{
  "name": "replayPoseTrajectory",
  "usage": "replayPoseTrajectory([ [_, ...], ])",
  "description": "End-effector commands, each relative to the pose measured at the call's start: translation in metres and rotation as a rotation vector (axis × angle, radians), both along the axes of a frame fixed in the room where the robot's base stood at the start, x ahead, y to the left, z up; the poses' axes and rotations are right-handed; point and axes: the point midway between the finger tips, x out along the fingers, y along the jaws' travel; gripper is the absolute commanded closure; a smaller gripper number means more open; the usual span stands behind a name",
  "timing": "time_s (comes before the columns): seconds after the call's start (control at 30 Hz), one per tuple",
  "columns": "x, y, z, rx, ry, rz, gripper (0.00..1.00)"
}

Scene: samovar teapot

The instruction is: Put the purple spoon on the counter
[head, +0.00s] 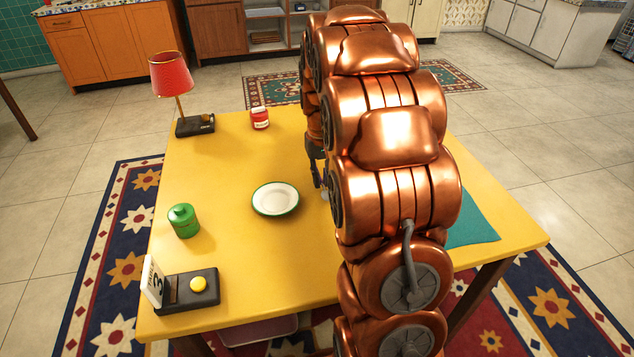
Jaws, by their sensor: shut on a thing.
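My gripper (317,175) is over the yellow table, to the right of the plate, mostly hidden behind my copper arm. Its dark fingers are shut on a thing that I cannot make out. A small pale bit (325,196) shows just below the fingers, too small to identify. No purple spoon can be made out in this view. A counter top (75,8) runs along the back left above orange cabinets. Another pale counter (590,5) is at the back right.
The yellow table (240,265) holds a white plate (276,199), green jar (183,221), red-shaded lamp (172,75), red jar (260,118), black box with yellow button (199,284) and teal mat (470,215). Open tiled floor (540,120) lies beyond the table.

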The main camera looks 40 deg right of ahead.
Motion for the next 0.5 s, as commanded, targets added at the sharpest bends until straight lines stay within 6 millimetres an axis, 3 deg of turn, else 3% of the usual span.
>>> replayPoseTrajectory([
  [0.1,0.0005,-0.0003,-0.0113,-0.001,-0.002,-0.001,1.0],
  [0.5,0.0006,-0.0003,-0.0158,-0.001,-0.003,0.0,1.0],
])
